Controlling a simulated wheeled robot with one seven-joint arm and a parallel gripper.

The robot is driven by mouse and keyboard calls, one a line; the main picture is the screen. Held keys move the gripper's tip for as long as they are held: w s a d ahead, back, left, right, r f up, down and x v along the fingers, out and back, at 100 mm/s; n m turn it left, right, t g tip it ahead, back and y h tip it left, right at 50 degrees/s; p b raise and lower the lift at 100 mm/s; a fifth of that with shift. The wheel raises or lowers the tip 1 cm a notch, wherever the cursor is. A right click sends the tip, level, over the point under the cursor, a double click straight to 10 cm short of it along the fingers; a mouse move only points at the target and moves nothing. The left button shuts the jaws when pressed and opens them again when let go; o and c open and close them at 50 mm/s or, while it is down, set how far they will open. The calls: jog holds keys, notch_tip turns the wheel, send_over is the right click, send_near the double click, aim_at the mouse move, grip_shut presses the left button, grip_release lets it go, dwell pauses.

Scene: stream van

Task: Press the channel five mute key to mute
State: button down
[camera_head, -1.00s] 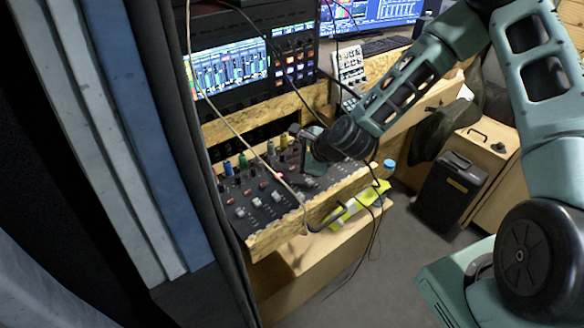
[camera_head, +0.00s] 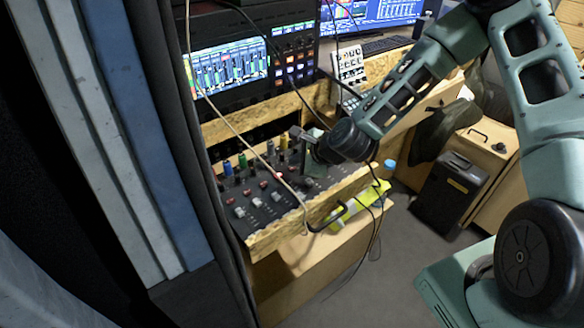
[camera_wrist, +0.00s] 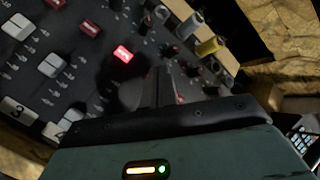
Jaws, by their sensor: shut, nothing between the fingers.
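The dark mixer panel (camera_head: 262,212) has faders, coloured knobs and a row of mute keys. In the wrist view one mute key (camera_wrist: 123,54) glows red, and it appears to line up with the label 4 (camera_wrist: 65,128). The unlit keys (camera_wrist: 90,28) beside it are dull red. My gripper (camera_wrist: 158,80) is shut and empty, its fingers pointing at the panel just right of the lit key. The channel five key seems mostly hidden by the fingers; a small reddish spot (camera_wrist: 181,98) shows beside them. Contact cannot be told. In the head view my gripper (camera_head: 314,164) is over the panel's right part.
A cable (camera_head: 243,130) hangs across the mixer. Coloured knobs (camera_wrist: 208,46) stand close to my fingers. A wooden frame (camera_head: 310,215) edges the panel. A screen unit (camera_head: 230,70) stands behind, a dark curtain (camera_head: 195,150) at left, and a black case (camera_head: 448,190) on the right.

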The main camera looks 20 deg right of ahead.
aim_at(296, 172)
jog(key=shift+f, duration=0.3)
dwell(0.4)
jog(key=shift+r+p, duration=0.5)
jog(key=shift+r, duration=0.25)
notch_tip(296, 172, up, 6)
jog(key=p, duration=0.5)
